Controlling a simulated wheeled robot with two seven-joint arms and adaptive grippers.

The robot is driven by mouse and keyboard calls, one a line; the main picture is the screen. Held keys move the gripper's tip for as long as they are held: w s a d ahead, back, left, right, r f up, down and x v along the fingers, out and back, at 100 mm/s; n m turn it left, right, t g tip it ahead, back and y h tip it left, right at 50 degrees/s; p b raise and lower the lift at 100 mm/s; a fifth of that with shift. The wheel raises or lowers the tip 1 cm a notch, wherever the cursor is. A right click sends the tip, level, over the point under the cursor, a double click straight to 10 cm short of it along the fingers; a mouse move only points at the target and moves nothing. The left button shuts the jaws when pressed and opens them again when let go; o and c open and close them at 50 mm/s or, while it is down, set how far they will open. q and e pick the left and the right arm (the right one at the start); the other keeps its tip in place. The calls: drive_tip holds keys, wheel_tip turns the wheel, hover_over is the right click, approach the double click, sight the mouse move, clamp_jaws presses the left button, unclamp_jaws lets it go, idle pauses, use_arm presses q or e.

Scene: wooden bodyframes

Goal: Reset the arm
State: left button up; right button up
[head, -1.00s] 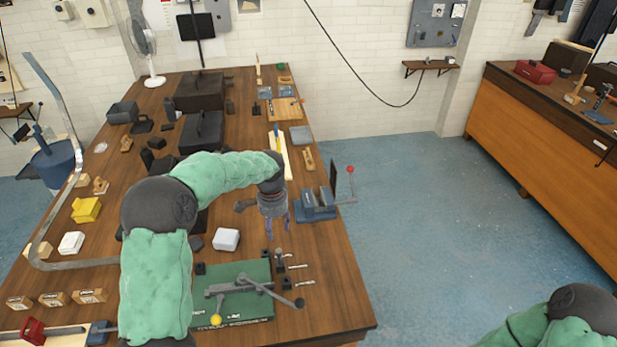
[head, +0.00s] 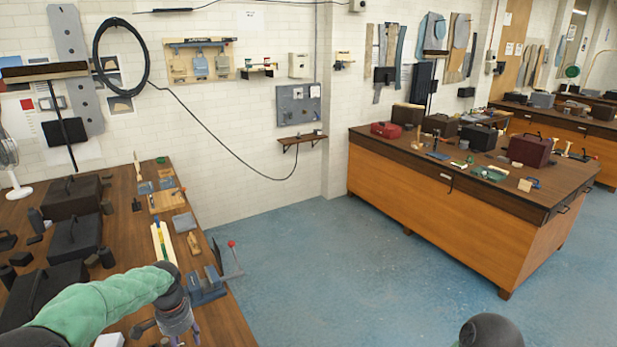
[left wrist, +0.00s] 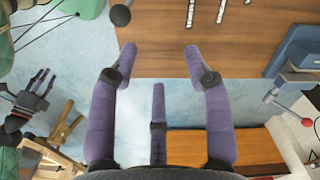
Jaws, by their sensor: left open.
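My left gripper (head: 180,338) is at the bottom left of the head view, over the right part of the wooden workbench (head: 215,323), cut off by the picture edge. In the left wrist view its purple fingers (left wrist: 160,50) are spread apart with nothing between them. My left arm in its green sleeve (head: 90,310) reaches in from the left. A dark joint of my right arm (head: 490,330) shows at the bottom of the head view. My right gripper (left wrist: 40,85) seems to show small at the left of the left wrist view; its opening is unclear.
A blue vise (head: 207,288) with a red-knobbed lever stands close to my left gripper at the bench edge. Black cases (head: 75,238) stand farther left. Blue floor (head: 350,260) is clear between this bench and the second bench (head: 450,215) at right.

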use_arm(q)
drive_tip(key=s+d+f+n+h, duration=0.2)
drive_tip(key=s+d+f, duration=0.2)
drive_tip(key=d+f, duration=0.45)
drive_tip(key=s+d+f+n+h, duration=0.1)
drive_tip(key=s+d+f, duration=0.4)
drive_tip(key=f, duration=0.6)
drive_tip(key=s+d+f+n+h, duration=0.1)
drive_tip(key=s+d+f+n, duration=0.3)
drive_tip(key=s, duration=0.4)
drive_tip(key=s+d+f+n, duration=0.2)
drive_tip(key=s+d+f, duration=0.2)
drive_tip(key=s+d, duration=0.3)
wheel_tip(320, 180, down, 14)
drive_tip(key=a+b, duration=0.1)
drive_tip(key=b, duration=1.2)
drive_tip(key=shift+s+a+r+b, duration=0.15)
drive_tip(key=shift+s+a+b, duration=0.15)
drive_tip(key=shift+s+b, duration=0.05)
use_arm(e)
wheel_tip(320, 180, down, 14)
drive_tip(key=shift+r, duration=0.15)
